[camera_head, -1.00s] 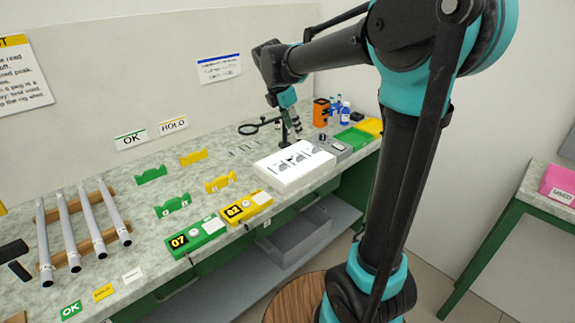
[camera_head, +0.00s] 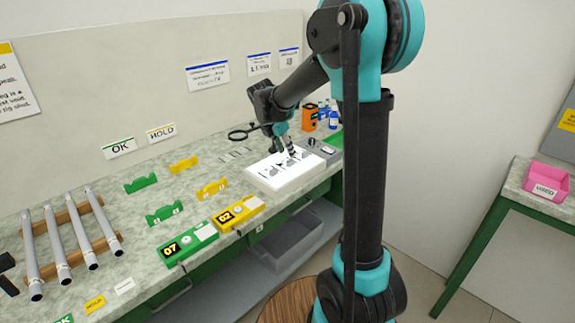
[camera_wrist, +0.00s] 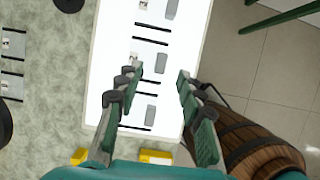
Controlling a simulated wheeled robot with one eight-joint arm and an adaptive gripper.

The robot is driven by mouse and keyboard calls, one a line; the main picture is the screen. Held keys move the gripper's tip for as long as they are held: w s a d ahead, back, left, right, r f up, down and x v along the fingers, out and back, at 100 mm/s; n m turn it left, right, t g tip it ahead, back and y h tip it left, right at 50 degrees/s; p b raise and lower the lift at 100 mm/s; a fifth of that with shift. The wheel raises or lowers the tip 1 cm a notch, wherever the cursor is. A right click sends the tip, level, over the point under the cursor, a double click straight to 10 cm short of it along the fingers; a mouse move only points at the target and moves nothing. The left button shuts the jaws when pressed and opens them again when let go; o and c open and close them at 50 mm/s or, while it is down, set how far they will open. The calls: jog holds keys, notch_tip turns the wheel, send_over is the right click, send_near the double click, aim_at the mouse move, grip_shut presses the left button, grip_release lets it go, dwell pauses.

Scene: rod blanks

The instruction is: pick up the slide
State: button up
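A white lit box (camera_head: 302,186) on the bench carries several slides with small labels, grey oval patches and dark edge lines. In the wrist view the lit box (camera_wrist: 105,75) lies under my gripper. One slide (camera_wrist: 162,62) shows near and partly between my fingertips; another slide (camera_wrist: 172,10) lies farther up, and a third slide (camera_wrist: 150,115) lies lower between the fingers. My gripper (camera_wrist: 159,74) is open, fingers apart, nothing held. In the head view my gripper (camera_head: 290,150) is over the box; I cannot tell if it touches. Which slide is meant is not clear.
More slides (camera_wrist: 12,62) lie on the bench left of the box. A magnifier (camera_head: 240,134) stands behind it, an orange device (camera_head: 309,117) and bottles (camera_head: 333,118) at the back right. Green (camera_head: 185,243) and yellow (camera_head: 238,212) numbered blocks and grey tubes (camera_head: 80,245) are to the left.

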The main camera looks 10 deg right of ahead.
aim_at(290, 161)
jog(key=shift+x, duration=2.65)
jog(key=shift+s, duration=0.1)
jog(key=shift+c, duration=0.6)
grip_shut()
